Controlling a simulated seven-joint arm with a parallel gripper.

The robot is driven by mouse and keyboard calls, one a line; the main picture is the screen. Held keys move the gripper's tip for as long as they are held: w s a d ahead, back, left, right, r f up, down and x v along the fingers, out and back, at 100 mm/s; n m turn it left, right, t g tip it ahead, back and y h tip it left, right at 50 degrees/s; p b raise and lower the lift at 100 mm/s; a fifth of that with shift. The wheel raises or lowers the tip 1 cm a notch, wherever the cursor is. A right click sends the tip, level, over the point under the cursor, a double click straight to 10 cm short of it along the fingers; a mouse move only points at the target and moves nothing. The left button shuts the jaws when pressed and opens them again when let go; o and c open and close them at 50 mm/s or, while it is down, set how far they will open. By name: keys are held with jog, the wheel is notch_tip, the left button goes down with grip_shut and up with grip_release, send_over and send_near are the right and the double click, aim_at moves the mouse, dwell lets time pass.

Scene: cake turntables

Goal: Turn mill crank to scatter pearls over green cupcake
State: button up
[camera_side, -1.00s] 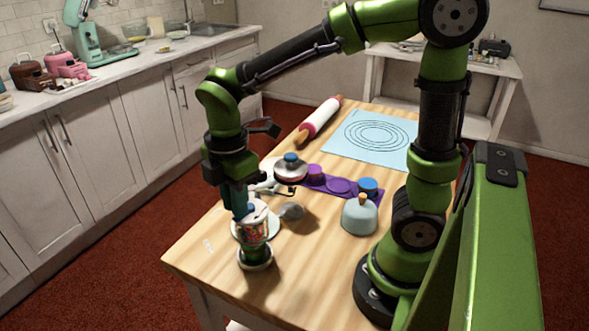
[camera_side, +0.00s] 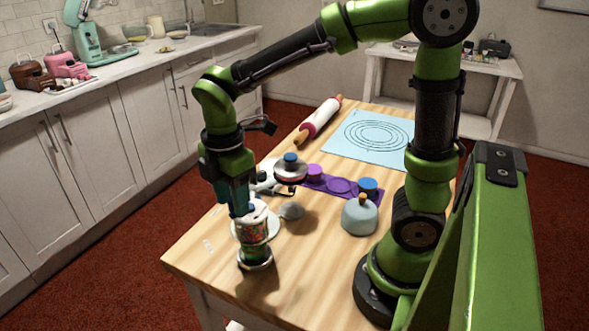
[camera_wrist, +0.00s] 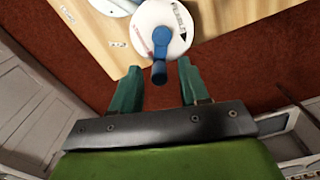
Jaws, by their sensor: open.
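The mill (camera_side: 252,232) stands upright near the table's front left corner, with a white top and colourful pearls in its clear body. In the wrist view, its round white lid (camera_wrist: 178,18) carries a blue crank (camera_wrist: 160,45). My gripper (camera_wrist: 158,68) is open, one teal finger on each side of the crank's near end. The fingers look apart from the crank, with a gap on both sides. In the side view, my gripper (camera_side: 240,207) is pointing down at the mill's top. I cannot make out the green cupcake clearly in either view.
A grey-blue dome (camera_side: 359,217) stands to the right. A rolling pin (camera_side: 320,118) and light blue mat (camera_side: 345,150) lie farther back.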

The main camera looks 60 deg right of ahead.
jog(key=shift+r, duration=0.1)
jog(key=shift+r, duration=3.4)
